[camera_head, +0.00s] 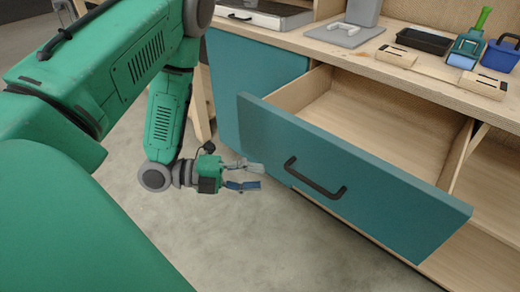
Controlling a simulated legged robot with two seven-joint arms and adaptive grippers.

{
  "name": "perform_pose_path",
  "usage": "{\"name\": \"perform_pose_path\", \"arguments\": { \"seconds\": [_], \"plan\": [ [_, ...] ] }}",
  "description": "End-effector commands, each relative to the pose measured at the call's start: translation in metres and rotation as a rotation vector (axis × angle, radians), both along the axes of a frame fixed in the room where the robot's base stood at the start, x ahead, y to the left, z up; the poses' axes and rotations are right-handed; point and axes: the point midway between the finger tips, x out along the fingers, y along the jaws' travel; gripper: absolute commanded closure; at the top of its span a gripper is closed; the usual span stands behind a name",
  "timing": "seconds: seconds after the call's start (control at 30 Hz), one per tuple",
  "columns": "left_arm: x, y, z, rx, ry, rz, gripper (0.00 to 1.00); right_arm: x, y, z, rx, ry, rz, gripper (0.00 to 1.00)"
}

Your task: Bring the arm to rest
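My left arm comes in from the left, green with grey joints, and bends down in front of the cabinet. My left gripper (254,176) hangs low over the grey floor, left of the open drawer's front. Its two fingers point right and stand apart, with nothing visible between them. The fingers are clear of the black drawer handle (316,180), with a gap between. The drawer (380,190) has a teal front, is pulled out and looks empty inside. My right gripper is not in view.
The wooden worktop (350,61) holds a black tray (424,41), a blue caddy (501,54), a green-handled brush (478,28) and a wooden piece with two blocks (440,72). A teal cabinet panel (255,85) stands behind the gripper. Concrete floor (260,240) lies open below.

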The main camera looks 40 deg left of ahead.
Motion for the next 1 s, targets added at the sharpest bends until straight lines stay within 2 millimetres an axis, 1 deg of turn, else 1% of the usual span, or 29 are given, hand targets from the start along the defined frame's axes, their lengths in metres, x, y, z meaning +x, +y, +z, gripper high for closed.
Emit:
{"name": "perform_pose_path", "arguments": {
  "seconds": [0.37, 0.47, 0.57, 0.67, 0.7, 0.77, 0.8, 0.87, 0.9, 0.97, 1.0],
  "plan": [
    [0.0, 0.0, 0.0, 0.0, 0.001, 0.0, 0.68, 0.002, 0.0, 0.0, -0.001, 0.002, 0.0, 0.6],
    [0.002, -0.003, -0.006, -0.004, 0.05, 0.014, 0.68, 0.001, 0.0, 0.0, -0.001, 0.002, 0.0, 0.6],
    [0.006, -0.01, -0.026, -0.018, 0.214, 0.075, 0.68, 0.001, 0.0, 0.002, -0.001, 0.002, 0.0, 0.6],
    [0.005, -0.018, -0.06, -0.054, 0.495, 0.214, 0.68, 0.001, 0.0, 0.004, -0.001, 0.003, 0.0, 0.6],
    [0.001, -0.021, -0.075, -0.075, 0.626, 0.293, 0.68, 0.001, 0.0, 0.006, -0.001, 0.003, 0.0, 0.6],
    [-0.008, -0.023, -0.097, -0.114, 0.819, 0.434, 0.68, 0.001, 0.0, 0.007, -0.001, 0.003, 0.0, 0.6],
    [-0.017, -0.024, -0.11, -0.144, 0.943, 0.539, 0.68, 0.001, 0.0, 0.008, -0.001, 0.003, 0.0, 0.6],
    [-0.034, -0.023, -0.128, -0.195, 1.115, 0.714, 0.68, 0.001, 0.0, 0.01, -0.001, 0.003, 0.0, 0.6],
    [-0.048, -0.023, -0.138, -0.231, 1.217, 0.837, 0.68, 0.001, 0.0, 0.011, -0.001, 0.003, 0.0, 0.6],
    [-0.07, -0.022, -0.149, -0.285, 1.347, 1.026, 0.68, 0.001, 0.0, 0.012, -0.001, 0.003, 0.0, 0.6],
    [-0.085, -0.021, -0.155, -0.32, 1.417, 1.15, 0.68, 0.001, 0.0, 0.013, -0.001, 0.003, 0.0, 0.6]
  ]
}}
